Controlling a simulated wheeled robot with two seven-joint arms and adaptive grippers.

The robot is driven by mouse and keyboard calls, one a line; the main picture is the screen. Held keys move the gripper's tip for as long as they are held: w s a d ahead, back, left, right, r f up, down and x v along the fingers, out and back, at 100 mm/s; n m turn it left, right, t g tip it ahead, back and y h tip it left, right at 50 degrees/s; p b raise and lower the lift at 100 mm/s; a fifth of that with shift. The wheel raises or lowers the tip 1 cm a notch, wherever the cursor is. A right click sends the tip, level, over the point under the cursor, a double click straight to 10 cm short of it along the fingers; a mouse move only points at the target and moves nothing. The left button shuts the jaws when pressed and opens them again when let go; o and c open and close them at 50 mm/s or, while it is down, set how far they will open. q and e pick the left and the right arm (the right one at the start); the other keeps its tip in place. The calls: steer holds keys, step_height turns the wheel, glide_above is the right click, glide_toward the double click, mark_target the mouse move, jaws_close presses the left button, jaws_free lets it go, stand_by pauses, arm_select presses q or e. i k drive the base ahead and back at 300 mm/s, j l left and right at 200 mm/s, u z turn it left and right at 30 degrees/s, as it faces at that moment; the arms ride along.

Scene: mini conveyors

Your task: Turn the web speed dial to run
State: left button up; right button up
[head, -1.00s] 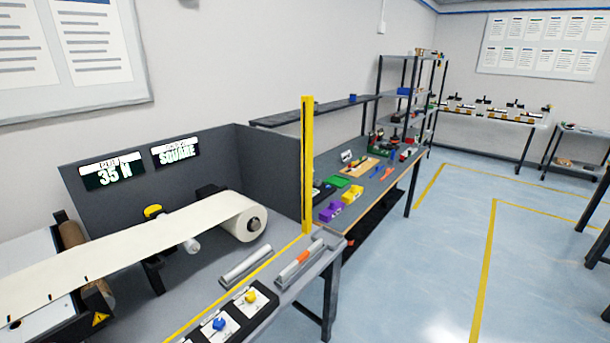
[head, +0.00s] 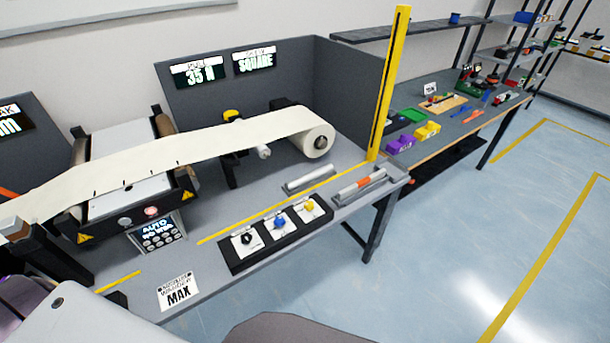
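A black control panel (head: 232,262) lies near the front edge of the grey bench. It carries a row of three dials on white plates: a black dial (head: 246,239), a blue dial (head: 281,223) and a yellow dial (head: 310,206). The labels on the plates are too small to read, so I cannot tell which is the web speed dial or where each one points. A white web (head: 200,147) stretches from the roll (head: 318,141) across the machine on the left. Neither of my grippers is in view.
A small screen with buttons (head: 157,232) reads AUTO on top. A MAX sign (head: 178,292) lies at the front left. Grey trays (head: 366,188) and a yellow post (head: 388,85) stand right of the panel. Open floor (head: 440,240) is at the right.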

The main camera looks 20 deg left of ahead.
mark_target(246, 238)
steer(key=j+u, duration=0.75)
